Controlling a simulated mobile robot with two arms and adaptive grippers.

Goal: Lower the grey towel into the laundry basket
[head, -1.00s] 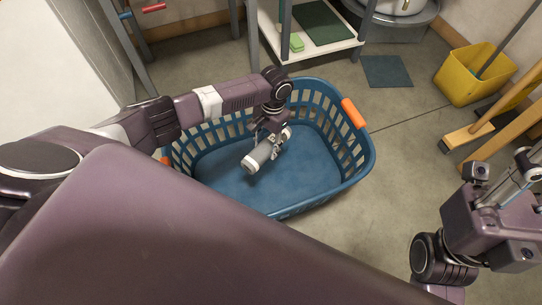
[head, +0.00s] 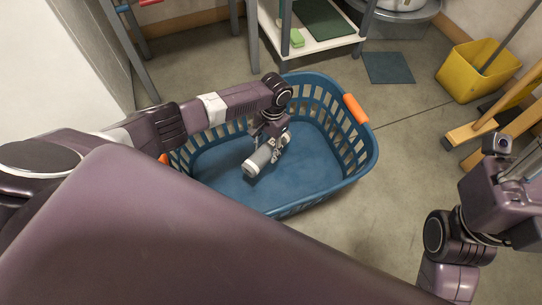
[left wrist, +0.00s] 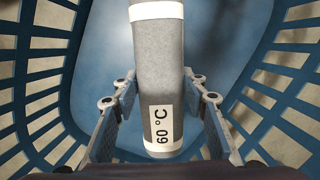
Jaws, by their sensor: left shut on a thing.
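The grey towel (head: 257,163) is a tight roll with a white end band. In the left wrist view the towel (left wrist: 160,75) shows a white "60 °C" label. My left gripper (head: 267,154) is shut on it, with one finger on each side of the roll. Towel and gripper are inside the outline of the blue laundry basket (head: 362,165), over its floor. I cannot tell whether the towel touches the floor. My right gripper (head: 518,165) is at the right edge, partly cut off, and its jaws are not clear.
The basket has slatted walls and orange handles (head: 355,109). A shelf rack (head: 325,45) stands just behind it. The floor between basket and bucket is clear.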

